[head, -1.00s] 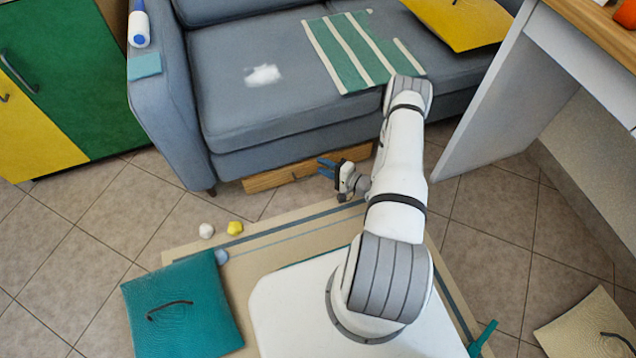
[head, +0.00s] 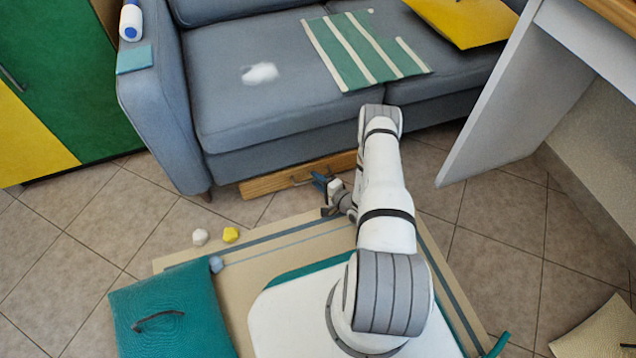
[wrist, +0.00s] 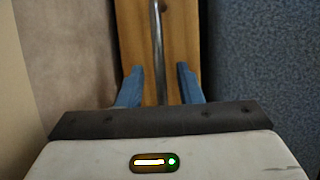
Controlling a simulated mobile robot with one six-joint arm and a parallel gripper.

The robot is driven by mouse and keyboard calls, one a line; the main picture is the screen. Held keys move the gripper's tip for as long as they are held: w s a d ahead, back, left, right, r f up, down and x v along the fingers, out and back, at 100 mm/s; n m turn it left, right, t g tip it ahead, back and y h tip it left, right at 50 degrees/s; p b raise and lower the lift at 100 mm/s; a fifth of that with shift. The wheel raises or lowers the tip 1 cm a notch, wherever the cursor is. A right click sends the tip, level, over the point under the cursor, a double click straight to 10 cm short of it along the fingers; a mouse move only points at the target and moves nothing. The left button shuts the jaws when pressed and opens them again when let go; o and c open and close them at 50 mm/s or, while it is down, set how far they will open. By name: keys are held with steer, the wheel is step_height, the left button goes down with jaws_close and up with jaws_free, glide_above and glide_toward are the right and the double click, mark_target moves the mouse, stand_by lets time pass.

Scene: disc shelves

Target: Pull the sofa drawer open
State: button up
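The wooden sofa drawer (head: 262,186) is low under the front of the grey sofa (head: 275,132), with its front showing as a light strip. A thin metal handle (wrist: 159,45) runs along the drawer front, which also shows in the wrist view (wrist: 183,30). My gripper (head: 319,181) is at the right part of the drawer front. In the wrist view my gripper (wrist: 160,84) is open, with one blue finger on each side of the handle and gaps between. My arm hides part of the space to the right of the drawer.
A beige mat (head: 175,264) lies on the tiles before the sofa. A white lump (head: 200,237), a yellow lump (head: 231,235) and a teal cushion (head: 170,315) are at front left. A white desk panel (head: 510,110) stands at right.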

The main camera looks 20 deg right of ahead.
jaws_close()
stand_by(0.3)
stand_by(0.4)
